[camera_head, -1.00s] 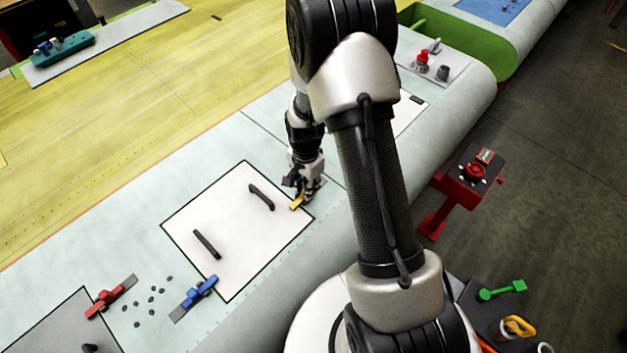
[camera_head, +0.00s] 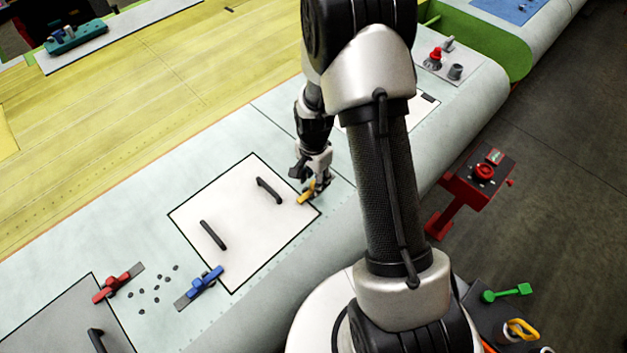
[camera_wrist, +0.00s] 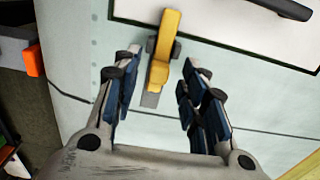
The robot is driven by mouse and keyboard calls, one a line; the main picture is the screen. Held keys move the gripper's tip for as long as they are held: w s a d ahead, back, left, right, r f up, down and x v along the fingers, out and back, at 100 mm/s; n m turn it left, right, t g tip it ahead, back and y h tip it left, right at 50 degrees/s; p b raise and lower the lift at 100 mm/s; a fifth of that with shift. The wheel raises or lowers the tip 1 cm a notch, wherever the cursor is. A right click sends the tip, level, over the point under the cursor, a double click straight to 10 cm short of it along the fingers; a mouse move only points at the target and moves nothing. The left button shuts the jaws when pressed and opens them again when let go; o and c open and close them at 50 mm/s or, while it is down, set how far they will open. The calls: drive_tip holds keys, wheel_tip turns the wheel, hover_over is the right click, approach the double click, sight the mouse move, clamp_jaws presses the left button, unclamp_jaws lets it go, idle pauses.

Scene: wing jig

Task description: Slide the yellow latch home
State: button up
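The yellow latch (camera_head: 306,194) sits at the right corner of the white panel (camera_head: 240,225), which is outlined in black. In the wrist view, the yellow latch (camera_wrist: 164,45) is a bar on a grey base plate, with one end over the panel's edge. My gripper (camera_head: 317,188) is close beside the latch, low over the pale skin. In the wrist view, my gripper (camera_wrist: 160,72) is open, its two dark-padded fingers either side of the latch's near end with visible gaps. Nothing is held. Contact with the skin cannot be told.
The panel has two black handles (camera_head: 213,235). A blue latch (camera_head: 203,286) and a red latch (camera_head: 118,284) lie left, with several small dark pieces between them. A red pedestal (camera_head: 480,175) stands on the floor at right. The panel's middle is clear.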

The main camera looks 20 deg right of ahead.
wheel_tip(320, 180, up, 11)
idle(0.3)
idle(0.5)
